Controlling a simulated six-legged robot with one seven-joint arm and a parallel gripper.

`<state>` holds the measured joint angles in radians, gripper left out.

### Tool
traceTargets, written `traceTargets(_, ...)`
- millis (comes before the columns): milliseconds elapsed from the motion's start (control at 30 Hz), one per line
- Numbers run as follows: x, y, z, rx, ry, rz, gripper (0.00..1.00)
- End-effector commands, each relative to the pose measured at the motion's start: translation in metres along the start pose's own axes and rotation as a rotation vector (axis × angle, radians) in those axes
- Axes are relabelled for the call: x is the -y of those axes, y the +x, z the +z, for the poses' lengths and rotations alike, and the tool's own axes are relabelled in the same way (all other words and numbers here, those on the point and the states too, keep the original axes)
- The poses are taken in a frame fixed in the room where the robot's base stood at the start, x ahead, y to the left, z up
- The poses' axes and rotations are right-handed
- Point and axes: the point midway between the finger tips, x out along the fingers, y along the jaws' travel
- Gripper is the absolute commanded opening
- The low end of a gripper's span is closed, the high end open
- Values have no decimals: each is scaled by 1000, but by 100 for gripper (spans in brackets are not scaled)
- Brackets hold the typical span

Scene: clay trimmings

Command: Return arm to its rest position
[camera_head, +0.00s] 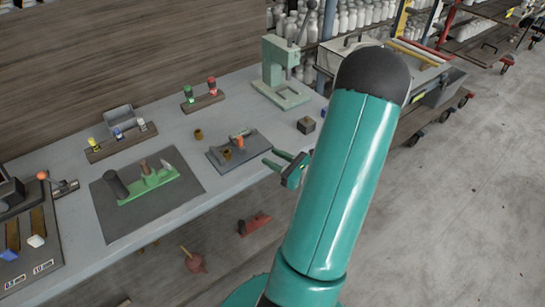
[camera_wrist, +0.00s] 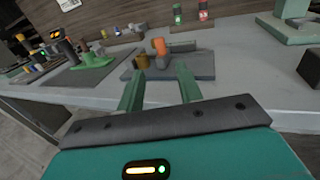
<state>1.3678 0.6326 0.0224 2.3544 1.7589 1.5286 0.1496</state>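My gripper (camera_head: 284,163) hangs at the front edge of the grey workbench (camera_head: 228,188), beside a dark tray (camera_head: 255,157) that bears an orange piece and brown pieces. In the wrist view its two green fingers (camera_wrist: 160,90) are spread apart with nothing between them, pointing at the tray (camera_wrist: 195,66). The orange piece (camera_wrist: 159,46) stands beyond the fingertips and looks apart from them. My teal arm covers the right middle of the head view and hides part of the floor and the bench's right end.
A green fixture (camera_head: 150,185) lies on a dark mat (camera_head: 107,205) at left. A dark cube (camera_head: 306,125) and a pale green press (camera_head: 283,85) stand toward the bench's right end. Racks of small coloured items line the back. Open concrete floor (camera_head: 460,200) lies to the right.

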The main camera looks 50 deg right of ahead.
Motion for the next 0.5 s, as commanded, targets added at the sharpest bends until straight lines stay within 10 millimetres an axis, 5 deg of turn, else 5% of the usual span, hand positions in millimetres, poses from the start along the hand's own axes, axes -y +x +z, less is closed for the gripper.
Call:
traceTargets(367, 0, 1, 0, 0, -1, 2, 36)
traceTargets(500, -18, 15, 11, -16, -45, 85, 36)
